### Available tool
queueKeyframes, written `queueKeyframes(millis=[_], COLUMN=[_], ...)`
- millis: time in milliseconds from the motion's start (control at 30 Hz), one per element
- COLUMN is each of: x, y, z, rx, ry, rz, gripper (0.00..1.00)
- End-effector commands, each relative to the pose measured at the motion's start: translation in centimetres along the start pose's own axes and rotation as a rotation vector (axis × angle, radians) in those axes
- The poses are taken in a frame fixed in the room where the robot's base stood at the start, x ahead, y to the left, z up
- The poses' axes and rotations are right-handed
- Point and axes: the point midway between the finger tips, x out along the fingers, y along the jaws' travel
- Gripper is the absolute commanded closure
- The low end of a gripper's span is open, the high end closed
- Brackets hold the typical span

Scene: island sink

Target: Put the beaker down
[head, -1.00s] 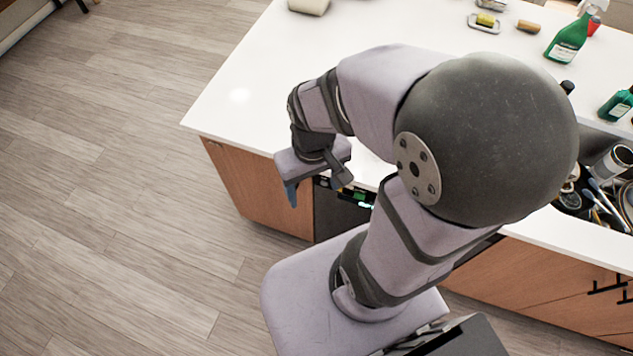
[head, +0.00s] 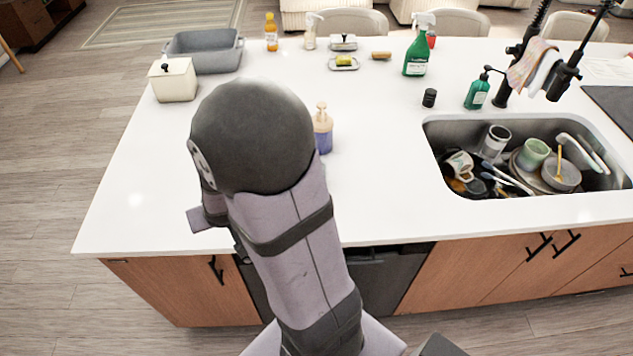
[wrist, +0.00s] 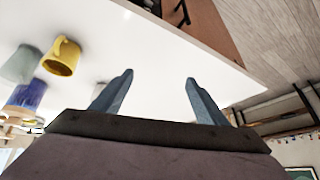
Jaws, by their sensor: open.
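In the wrist view, my gripper (wrist: 158,78) is open, with nothing between its two blue-grey fingers and white counter behind them. A grey-green cup (wrist: 20,63) and a yellow mug (wrist: 62,55) stand on the counter at the left of that view, apart from the fingers. I cannot tell for certain which thing is the beaker. In the head view, my arm hides the cup, the mug and my fingertips.
A purple pump bottle (head: 324,137) stands just right of my arm on the white counter (head: 385,150). A sink (head: 437,135) full of dishes is at the right. A white canister (head: 173,80) and grey basin (head: 205,55) stand back left. The front-left counter is clear.

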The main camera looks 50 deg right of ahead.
Motion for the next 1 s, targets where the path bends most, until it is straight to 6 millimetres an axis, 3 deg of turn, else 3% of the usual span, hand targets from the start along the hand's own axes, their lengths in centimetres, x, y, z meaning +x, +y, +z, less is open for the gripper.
queueKeyframes(millis=[33,200,333,500,700,1000], x=[1.9,4.6,4.9,4.2,3.3,2.8], y=[1.9,9.0,15.2,21.0,24.2,25.1], z=[-0.8,-4.2,-5.1,-3.9,-2.0,-1.4], rx=[0.044,0.165,0.23,0.315,0.404,0.436], ry=[0.062,0.291,0.438,0.572,0.669,0.707], rz=[0.043,0.23,0.408,0.589,0.679,0.701], gripper=[0.33,0.33,0.33,0.33,0.33,0.33])
